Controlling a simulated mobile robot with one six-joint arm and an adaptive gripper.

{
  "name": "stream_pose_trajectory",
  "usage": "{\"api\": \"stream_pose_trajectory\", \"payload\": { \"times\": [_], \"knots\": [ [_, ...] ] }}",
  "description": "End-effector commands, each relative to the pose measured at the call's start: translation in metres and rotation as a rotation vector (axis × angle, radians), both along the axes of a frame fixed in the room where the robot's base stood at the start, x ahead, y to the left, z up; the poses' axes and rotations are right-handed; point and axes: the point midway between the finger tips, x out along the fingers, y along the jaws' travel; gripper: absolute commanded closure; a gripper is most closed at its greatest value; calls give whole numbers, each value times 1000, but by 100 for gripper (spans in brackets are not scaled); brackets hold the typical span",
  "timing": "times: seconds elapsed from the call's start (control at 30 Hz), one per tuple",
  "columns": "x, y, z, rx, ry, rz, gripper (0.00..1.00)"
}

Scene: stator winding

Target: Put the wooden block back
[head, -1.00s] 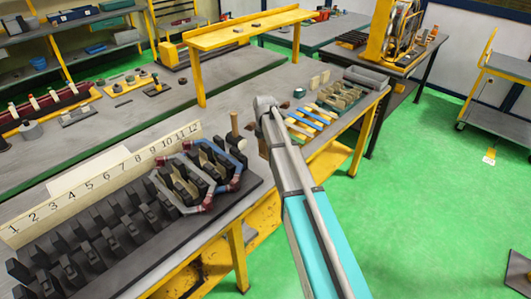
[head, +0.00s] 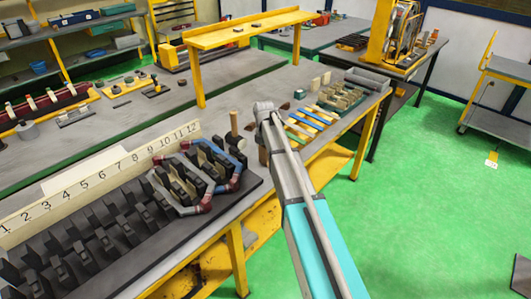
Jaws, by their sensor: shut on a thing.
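Two small pale wooden blocks stand on the bench beside the tool tray; the nearer block (head: 315,84) and the farther block (head: 326,78) are apart from my arm. A darker brown wooden piece (head: 263,156) shows just left of my arm, partly covered by it. I cannot tell whether it is held or stands on the bench. My arm reaches up from the bottom right, and its grey end joint is above the bench. My gripper's fingers are hidden behind the arm, so their hold does not show.
A black slotted stator model (head: 130,235) with a numbered strip (head: 110,175) and wound coils (head: 205,170) lies left of my arm. An upright wooden handle (head: 234,123) stands behind it. Blue and yellow strips and a green tray (head: 341,98) lie right.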

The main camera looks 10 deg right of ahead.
Motion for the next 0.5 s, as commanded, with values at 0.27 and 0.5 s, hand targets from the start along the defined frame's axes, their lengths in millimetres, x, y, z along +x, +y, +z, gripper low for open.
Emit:
{"api": "stream_pose_trajectory", "payload": {
  "times": [0.27, 0.5],
  "knots": [
    [0, 0, -3, 0, 0, 0, 25],
    [0, 0, -3, 0, 0, 0, 0]
  ]
}}
